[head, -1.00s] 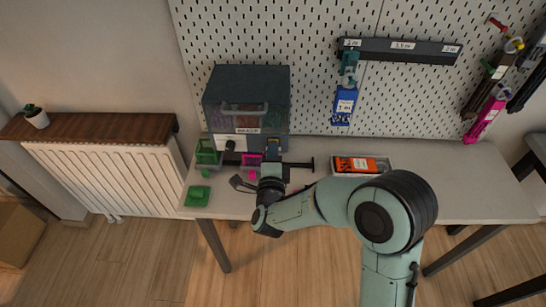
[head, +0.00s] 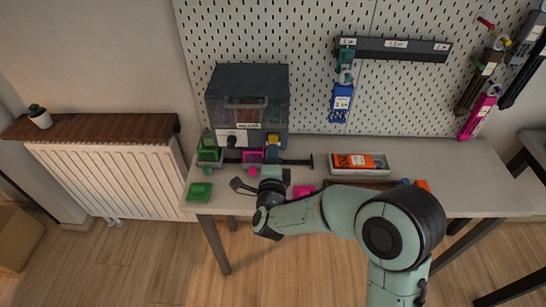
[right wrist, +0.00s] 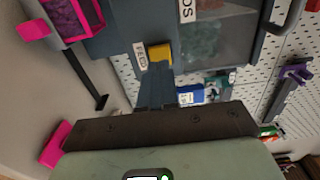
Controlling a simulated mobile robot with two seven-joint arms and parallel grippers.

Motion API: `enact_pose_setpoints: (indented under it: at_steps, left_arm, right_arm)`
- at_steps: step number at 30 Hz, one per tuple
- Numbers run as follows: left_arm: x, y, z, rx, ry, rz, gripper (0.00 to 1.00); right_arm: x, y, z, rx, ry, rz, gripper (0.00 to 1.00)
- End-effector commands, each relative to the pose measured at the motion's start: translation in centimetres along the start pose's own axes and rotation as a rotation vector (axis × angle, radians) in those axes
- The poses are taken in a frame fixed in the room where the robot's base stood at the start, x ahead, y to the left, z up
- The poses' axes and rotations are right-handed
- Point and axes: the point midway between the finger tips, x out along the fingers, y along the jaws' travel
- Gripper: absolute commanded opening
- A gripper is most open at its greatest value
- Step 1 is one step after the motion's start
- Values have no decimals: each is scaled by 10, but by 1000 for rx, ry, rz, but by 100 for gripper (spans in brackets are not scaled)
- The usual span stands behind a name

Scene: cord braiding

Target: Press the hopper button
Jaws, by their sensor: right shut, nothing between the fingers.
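The dark grey hopper box (head: 247,82) stands at the back left of the table against the pegboard. Its yellow button (head: 272,138) is low on the right of its front. In the right wrist view the yellow button (right wrist: 159,53) sits beside a label reading FEED. My right gripper (head: 271,153) is shut and empty, just in front of the button. In the right wrist view its fingertips (right wrist: 157,68) are very close below the button; I cannot tell whether they touch it. My left gripper is not in view.
A green holder (head: 208,150) and a pink frame (head: 252,156) stand before the hopper. A green tray (head: 199,192) lies at the table's left front. A grey tray with an orange box (head: 354,161) is on the right. The table's far right is clear.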

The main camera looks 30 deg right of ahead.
Motion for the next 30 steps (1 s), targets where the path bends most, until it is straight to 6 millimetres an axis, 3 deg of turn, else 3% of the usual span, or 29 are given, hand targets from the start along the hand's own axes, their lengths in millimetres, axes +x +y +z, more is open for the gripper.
enact_pose_setpoints:
  at_steps: [1,9,13,19,30]
  left_arm:
    - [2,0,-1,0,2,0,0]
    - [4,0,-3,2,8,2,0]
    - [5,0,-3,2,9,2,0]
    - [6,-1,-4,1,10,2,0]
    - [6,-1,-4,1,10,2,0]
  right_arm:
    - [0,1,0,0,-1,0,0]
    - [-67,1,2,0,-7,3,0]
    - [-87,1,2,1,-6,3,0]
    - [-100,1,2,0,-4,2,0]
    - [-100,1,1,0,-3,2,0]
